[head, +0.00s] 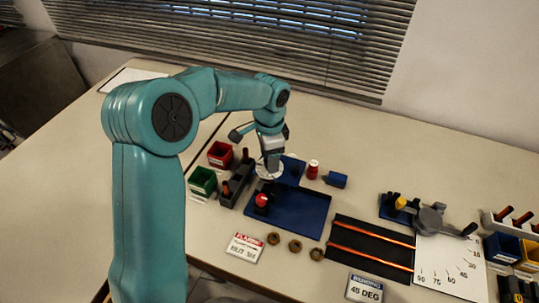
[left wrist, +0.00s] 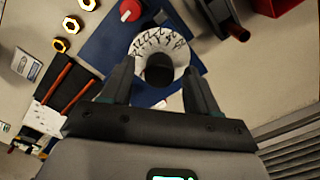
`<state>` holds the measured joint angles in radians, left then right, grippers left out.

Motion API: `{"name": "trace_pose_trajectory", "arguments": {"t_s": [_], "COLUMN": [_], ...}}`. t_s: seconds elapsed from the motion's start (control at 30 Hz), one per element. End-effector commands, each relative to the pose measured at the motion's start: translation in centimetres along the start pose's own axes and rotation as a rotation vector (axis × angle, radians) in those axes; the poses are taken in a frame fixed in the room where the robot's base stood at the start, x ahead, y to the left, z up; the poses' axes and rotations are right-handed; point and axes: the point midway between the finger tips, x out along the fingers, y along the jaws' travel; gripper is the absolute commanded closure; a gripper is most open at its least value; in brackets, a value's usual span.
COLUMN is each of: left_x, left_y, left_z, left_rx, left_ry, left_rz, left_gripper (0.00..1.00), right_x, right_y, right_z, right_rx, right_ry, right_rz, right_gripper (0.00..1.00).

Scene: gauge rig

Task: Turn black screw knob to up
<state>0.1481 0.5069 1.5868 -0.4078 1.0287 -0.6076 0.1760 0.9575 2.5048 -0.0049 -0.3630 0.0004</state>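The black screw knob (left wrist: 158,70) stands at the middle of a round white dial with dark markings (left wrist: 143,40). In the head view the dial (head: 262,174) shows partly behind my left gripper (head: 271,160), at the back left part of the blue plate. The knob is hidden there. In the left wrist view my left gripper (left wrist: 158,76) is open, with one finger on each side of the knob. I see gaps between fingers and knob; I cannot tell the height between them. The knob's pointing direction is not clear. My right gripper is in neither view.
A red knob (head: 262,200) is on the blue plate (head: 305,215). Red (head: 220,154) and green bins (head: 203,181) and a dark rack (head: 237,185) stand to the left. A red-and-white bottle (head: 312,170) and blue cylinder (head: 336,180) stand right. Three nuts (head: 295,246) lie in front.

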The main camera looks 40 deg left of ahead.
Motion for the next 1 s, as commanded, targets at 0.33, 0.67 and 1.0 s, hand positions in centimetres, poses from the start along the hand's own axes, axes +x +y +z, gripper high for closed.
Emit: {"name": "trace_pose_trajectory", "arguments": {"t_s": [0.33,0.67,1.0], "left_x": [-2.2,-11.0,-16.1], "left_y": [0.0,0.0,0.0], "left_z": [0.0,-0.1,0.0], "left_rx": [-0.001,0.0,0.001], "left_ry": [0.002,0.004,0.001], "left_rz": [-0.001,-0.002,0.0], "left_gripper": [0.4,0.4,0.4], "right_x": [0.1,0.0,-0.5], "right_y": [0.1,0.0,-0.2], "right_z": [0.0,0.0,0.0], "right_rx": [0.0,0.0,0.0], "right_ry": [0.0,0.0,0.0], "right_rz": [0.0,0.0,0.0], "right_gripper": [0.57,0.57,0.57]}}
